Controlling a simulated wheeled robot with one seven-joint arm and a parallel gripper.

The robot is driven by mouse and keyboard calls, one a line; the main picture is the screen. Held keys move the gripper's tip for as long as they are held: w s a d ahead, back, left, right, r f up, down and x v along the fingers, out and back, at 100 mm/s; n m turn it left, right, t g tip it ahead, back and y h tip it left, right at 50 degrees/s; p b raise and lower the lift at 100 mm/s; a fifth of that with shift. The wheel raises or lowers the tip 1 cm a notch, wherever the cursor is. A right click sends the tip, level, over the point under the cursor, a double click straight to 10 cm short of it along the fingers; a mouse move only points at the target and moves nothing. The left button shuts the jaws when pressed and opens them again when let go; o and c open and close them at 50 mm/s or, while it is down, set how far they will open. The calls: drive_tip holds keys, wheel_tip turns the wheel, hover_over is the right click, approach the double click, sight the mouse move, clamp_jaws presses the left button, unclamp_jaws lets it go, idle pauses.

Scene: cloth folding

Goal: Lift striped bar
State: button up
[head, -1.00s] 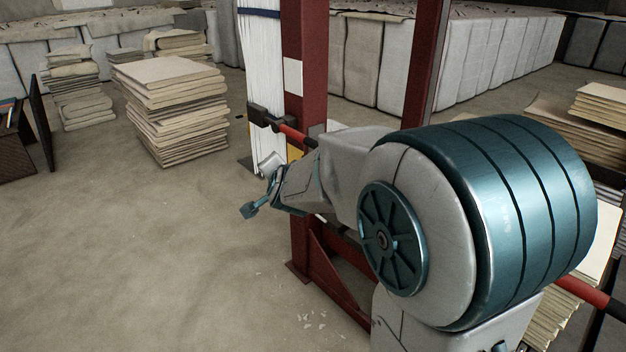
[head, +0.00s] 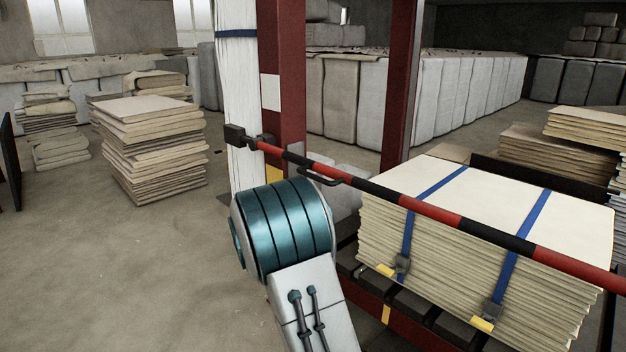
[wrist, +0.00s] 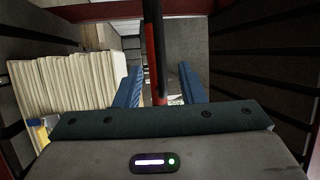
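The striped bar (head: 430,208), in red and black bands, runs across the head view from a dark bracket (head: 238,135) on the left to the right edge. It passes in front of the red posts and the strapped stack. A small dark handle (head: 318,178) sticks out from it. In the wrist view, part of the bar (wrist: 151,45) shows upright between the blue fingers of my gripper (wrist: 161,68). The fingers are apart, with gaps on both sides of the bar. I cannot tell how far the bar lies beyond the fingertips. My arm hides the gripper in the head view.
A stack of sheets with blue straps (head: 460,255) stands behind the bar. Red posts (head: 284,80) and white hanging cords (head: 238,90) stand at the bar's left end. Another sheet stack (head: 150,150) stands on the left. The floor (head: 130,275) at front left is clear.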

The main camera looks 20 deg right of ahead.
drive_tip(key=x, duration=0.9)
drive_tip(key=shift+w+d, duration=0.15)
drive_tip(key=shift+c, duration=0.4)
drive_tip(key=shift+r, duration=0.1)
clamp_jaws()
